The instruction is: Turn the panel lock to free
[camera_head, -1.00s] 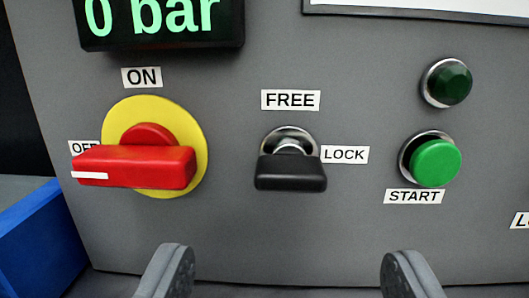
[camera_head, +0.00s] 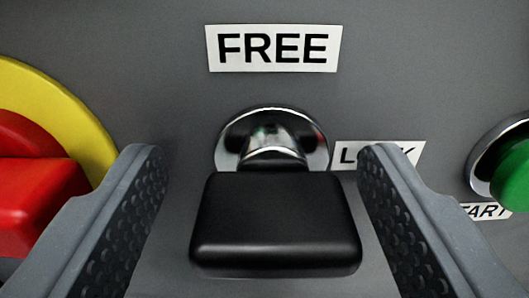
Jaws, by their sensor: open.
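The panel lock has a black handle (camera_head: 277,225) lying horizontally in front of a round chrome collar (camera_head: 232,143) on the grey panel. A FREE label (camera_head: 272,48) is above it. A LOCK label (camera_head: 350,154) is to its right, partly hidden by the right finger. My gripper (camera_head: 262,165) is open, with one ribbed finger on each side of the handle. A gap shows between each finger and the handle, so neither appears to touch it.
A red rotary switch (camera_head: 35,205) on a yellow disc (camera_head: 75,110) is close to the left finger. A green START button (camera_head: 510,175) is at the right edge, beyond the right finger.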

